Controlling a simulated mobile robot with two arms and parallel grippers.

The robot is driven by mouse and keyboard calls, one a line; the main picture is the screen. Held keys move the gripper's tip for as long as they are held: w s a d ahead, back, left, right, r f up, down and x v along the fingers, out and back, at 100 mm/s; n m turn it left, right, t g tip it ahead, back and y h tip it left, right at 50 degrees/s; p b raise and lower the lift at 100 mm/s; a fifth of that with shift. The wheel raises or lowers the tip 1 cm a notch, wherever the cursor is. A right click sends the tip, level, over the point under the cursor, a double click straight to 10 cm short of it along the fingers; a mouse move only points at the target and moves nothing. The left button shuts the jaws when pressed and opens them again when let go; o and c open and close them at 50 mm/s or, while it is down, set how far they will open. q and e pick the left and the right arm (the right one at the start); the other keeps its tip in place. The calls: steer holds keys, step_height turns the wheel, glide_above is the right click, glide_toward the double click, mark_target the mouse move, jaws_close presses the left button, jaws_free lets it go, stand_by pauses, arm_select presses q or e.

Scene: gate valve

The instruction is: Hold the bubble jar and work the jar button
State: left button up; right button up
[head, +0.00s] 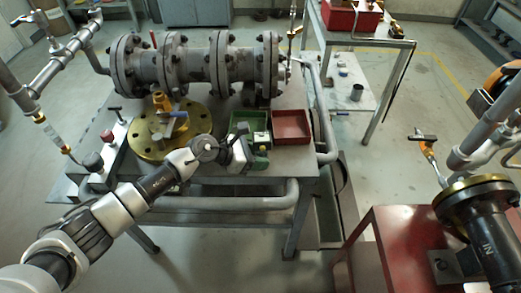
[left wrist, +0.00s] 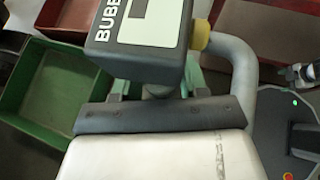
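The bubble jar (left wrist: 140,28) is a dark grey box in the left wrist view. It has a pale front panel and white lettering, of which "BUBB" is readable. A yellow button (left wrist: 201,35) sticks out of its right side. In the head view the jar (head: 262,138) is small, at the end of my left arm, in front of the green tray. My left gripper (head: 250,152) has green fingers, which also show in the left wrist view (left wrist: 156,84). They appear shut on the jar; the jar's body hides their tips.
A green tray (head: 237,126) and a red tray (head: 291,141) lie on the workbench just beyond the jar. A brass flange (head: 150,142) and a large grey flanged pipe (head: 190,66) take up the left and back. A rail pipe (left wrist: 243,85) runs close beside the jar.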

jaws_close()
stand_by(0.3)
stand_by(1.3)
